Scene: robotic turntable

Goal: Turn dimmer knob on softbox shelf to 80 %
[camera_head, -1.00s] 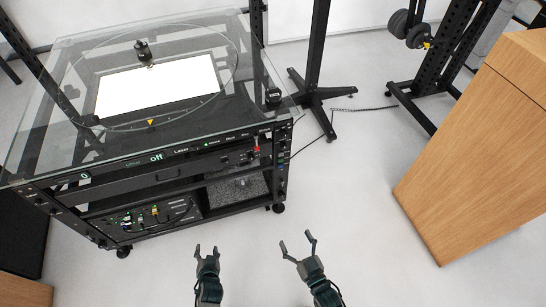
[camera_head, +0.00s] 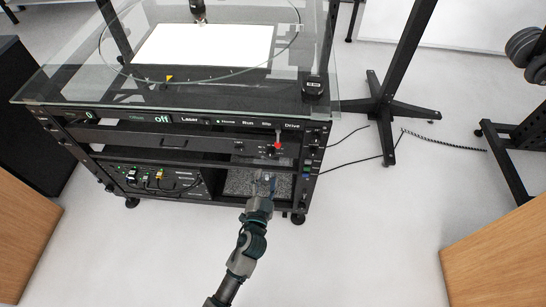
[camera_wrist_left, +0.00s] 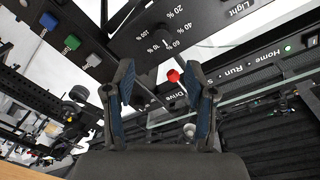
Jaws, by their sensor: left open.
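The softbox shelf's black panel (camera_wrist_left: 195,22) shows in the wrist view with "Light" and percent marks from 20 % to 100 %. It lies under the glass top at the rack's right in the head view (camera_head: 255,149). My right gripper is out of view.
The glass turntable top (camera_head: 90,85) overhangs the front of the rack. A strip below it reads "off", "Laser", "Home", "Run" and "Drive". A black stand (camera_head: 398,110) stands on the right with cables on the floor. Wooden blocks (camera_head: 500,250) flank the open floor.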

